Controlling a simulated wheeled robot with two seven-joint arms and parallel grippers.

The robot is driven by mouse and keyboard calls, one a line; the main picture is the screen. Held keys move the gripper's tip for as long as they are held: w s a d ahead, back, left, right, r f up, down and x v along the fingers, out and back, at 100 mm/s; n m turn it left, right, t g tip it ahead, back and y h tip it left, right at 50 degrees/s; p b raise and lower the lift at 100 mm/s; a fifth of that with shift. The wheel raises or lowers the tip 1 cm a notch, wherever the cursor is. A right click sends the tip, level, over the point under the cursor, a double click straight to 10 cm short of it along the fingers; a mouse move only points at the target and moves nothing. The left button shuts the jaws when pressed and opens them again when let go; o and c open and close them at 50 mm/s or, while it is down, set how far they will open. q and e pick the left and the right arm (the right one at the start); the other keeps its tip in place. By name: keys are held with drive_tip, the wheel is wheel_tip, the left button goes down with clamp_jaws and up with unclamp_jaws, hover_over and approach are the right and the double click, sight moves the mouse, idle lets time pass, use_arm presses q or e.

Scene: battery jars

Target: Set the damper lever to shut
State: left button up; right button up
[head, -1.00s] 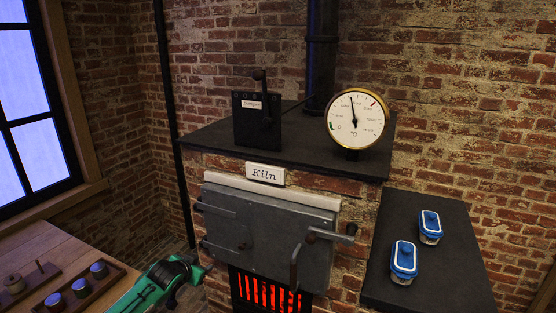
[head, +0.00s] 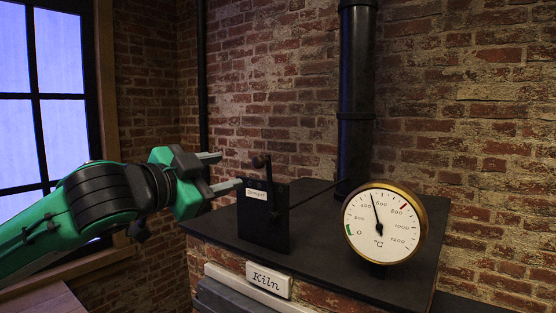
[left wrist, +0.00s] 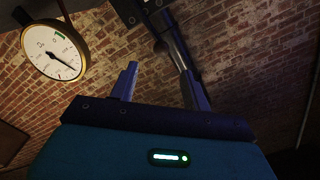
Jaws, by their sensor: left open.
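The damper (head: 254,222) is a black upright plate with a small white label, standing on the kiln's dark top. Its dark lever (head: 269,174) points up, with a round knob at the upper end. My left gripper (head: 230,171), on the green arm, is open and empty, just left of the lever. Its fingers point right toward the knob and appear apart from it. In the left wrist view, the two fingers (left wrist: 158,85) are spread, with a dark round knob (left wrist: 160,46) beyond them near the top. Exact depth between fingers and lever is unclear. My right gripper is out of view.
A round brass-rimmed gauge (head: 384,225) stands on the kiln top (head: 330,262), right of the damper. A black flue pipe (head: 357,100) rises behind. The kiln sign (head: 268,279) is on the front edge. A window (head: 50,90) and brick walls surround the kiln.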

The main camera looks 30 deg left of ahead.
sight(266, 157)
use_arm(q)
drive_tip(key=w+p, duration=0.2)
drive_tip(key=w, duration=0.2)
drive_tip(key=w+p, duration=0.3)
drive_tip(key=w, duration=0.1)
drive_tip(key=w+d+p, duration=0.1)
drive_tip(key=w+p, duration=0.1)
drive_tip(key=w, duration=0.2)
drive_tip(key=shift+w+r, duration=0.2)
drive_tip(key=shift+r, duration=0.05)
drive_tip(key=shift+w+f+p, duration=0.15)
drive_tip(key=shift+w+p, duration=0.15)
drive_tip(key=shift+w, duration=0.2)
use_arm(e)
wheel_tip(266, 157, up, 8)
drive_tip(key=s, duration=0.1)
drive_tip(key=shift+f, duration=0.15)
use_arm(q)
clamp_jaws()
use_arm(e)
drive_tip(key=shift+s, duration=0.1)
